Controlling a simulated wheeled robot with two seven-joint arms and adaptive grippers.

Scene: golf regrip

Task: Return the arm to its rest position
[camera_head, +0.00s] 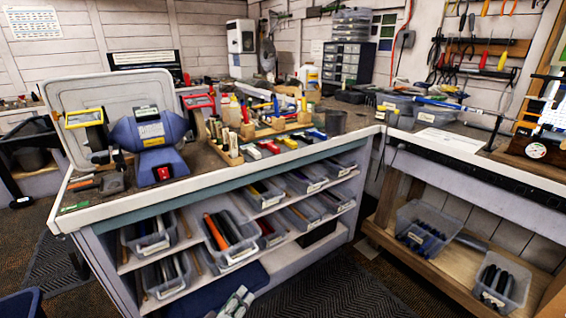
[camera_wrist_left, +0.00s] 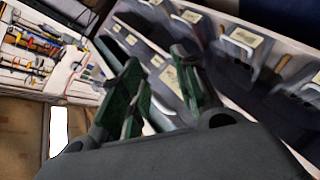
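My left gripper (camera_head: 237,303) shows at the bottom edge of the head view, low in front of the workbench's lower shelves. In the left wrist view its two dark green-padded fingers (camera_wrist_left: 163,85) stand apart with a gap between them. No object is seen held between them. The rest of the left arm is below the head view. My right gripper is in neither view.
The workbench (camera_head: 220,178) carries a blue bench grinder (camera_head: 150,132) and many tools. Its open shelves hold clear bins of grips (camera_head: 232,240) close to the left gripper. Another bench (camera_head: 450,153) stands at right. Dark mats (camera_head: 330,285) cover free floor.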

